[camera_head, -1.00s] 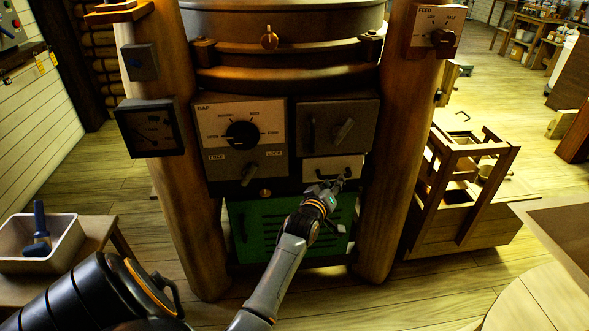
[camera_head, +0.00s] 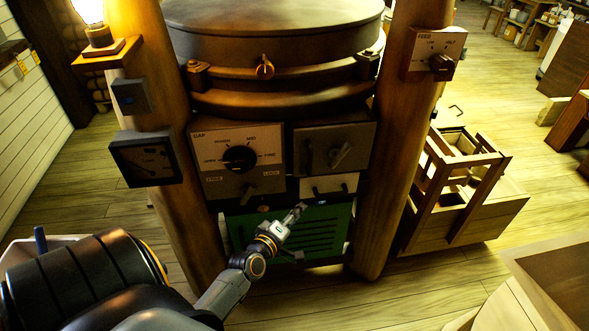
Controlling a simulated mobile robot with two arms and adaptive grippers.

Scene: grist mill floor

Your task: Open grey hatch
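The grey hatch (camera_head: 361,137) is a square grey panel on the front of the mill, right of the gap dial panel. It looks closed, with a slanted lever handle (camera_head: 341,155) at its middle and an upright bar at its left side. My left gripper (camera_head: 299,211) is below the hatch, in front of the green slatted panel's top edge and just under the pale drawer front (camera_head: 329,185). It is apart from the hatch handle. Its fingers are too small and dark to tell whether they are open. My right gripper is not in view.
The gap dial panel (camera_head: 213,150) with a free/lock lever is left of the hatch. Thick wooden posts (camera_head: 385,185) flank the mill front. A gauge (camera_head: 147,158) hangs on the left post, a feed knob (camera_head: 441,64) on the right. A wooden frame box (camera_head: 482,215) stands at right.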

